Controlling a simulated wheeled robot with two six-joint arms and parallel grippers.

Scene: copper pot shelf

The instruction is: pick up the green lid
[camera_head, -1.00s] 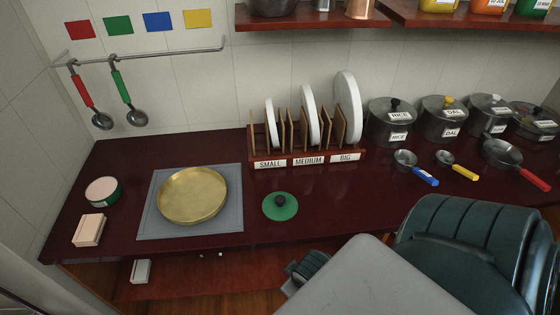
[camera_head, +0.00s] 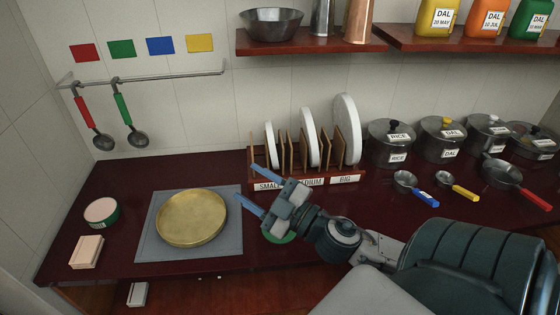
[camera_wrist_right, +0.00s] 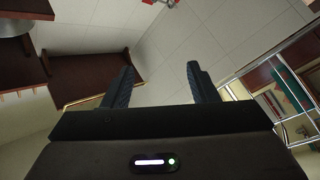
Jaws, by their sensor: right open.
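The green lid (camera_head: 288,239) lies on the dark red counter in the head view, between the grey mat and the plate rack. My right gripper hides most of it, and only part of its green rim shows. My right gripper (camera_head: 247,182) is in front of and over the lid, its two blue fingers spread and pointing left. It is open and empty, as the right wrist view (camera_wrist_right: 160,78) also shows. The lid does not show in the wrist view. I cannot tell the height of the gripper above the counter. My left gripper is not in view.
A brass pan (camera_head: 191,217) rests on a grey mat (camera_head: 150,246) to the left. A rack with white plates (camera_head: 308,138) stands behind the gripper. Lidded pots (camera_head: 391,145) and measuring scoops (camera_head: 412,187) are at the right. Shelves (camera_head: 310,45) hang above.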

